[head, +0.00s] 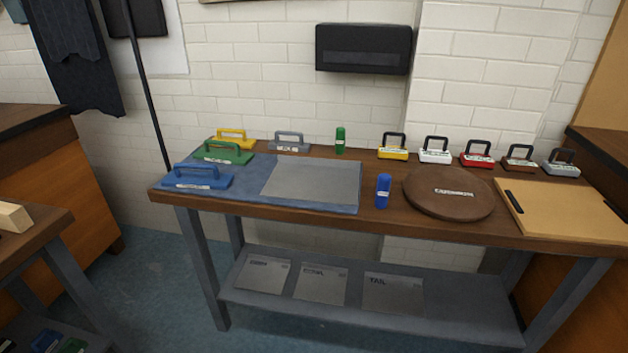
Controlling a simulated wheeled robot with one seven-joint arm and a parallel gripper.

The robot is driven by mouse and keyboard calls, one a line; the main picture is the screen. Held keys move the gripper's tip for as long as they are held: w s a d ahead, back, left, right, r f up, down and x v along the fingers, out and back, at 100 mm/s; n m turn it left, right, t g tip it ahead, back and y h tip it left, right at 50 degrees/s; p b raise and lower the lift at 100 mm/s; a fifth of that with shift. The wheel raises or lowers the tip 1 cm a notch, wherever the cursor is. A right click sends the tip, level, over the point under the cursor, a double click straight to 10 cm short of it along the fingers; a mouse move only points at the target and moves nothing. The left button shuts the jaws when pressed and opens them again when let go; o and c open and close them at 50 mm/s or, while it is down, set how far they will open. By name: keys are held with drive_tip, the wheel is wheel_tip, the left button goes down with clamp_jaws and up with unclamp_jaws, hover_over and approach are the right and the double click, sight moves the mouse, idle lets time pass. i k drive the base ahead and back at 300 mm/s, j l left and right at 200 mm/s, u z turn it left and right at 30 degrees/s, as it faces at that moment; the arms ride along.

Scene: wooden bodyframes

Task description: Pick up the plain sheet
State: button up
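A plain grey sheet (307,179) with no visible lettering lies flat on a blue mat (245,187) at the left part of the wooden workbench. It covers the right part of the mat, and its whole top face is in sight. My gripper is not in view.
Blue (198,178), green (223,151), yellow (232,138) and grey (289,141) handled blocks stand around the sheet's left and back. A blue bottle (383,190), a round brown disc (449,192) and a tan board (565,209) are rightward. Lettered sheets (320,286) lie on the lower shelf.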

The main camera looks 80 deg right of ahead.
sight(293, 178)
drive_tip(key=k+l+z, duration=0.1)
drive_tip(key=l+z, duration=0.4)
drive_tip(key=l, duration=0.65)
drive_tip(key=i+l+z, duration=0.15)
drive_tip(key=l+z, duration=0.3)
drive_tip(key=l, duration=0.65)
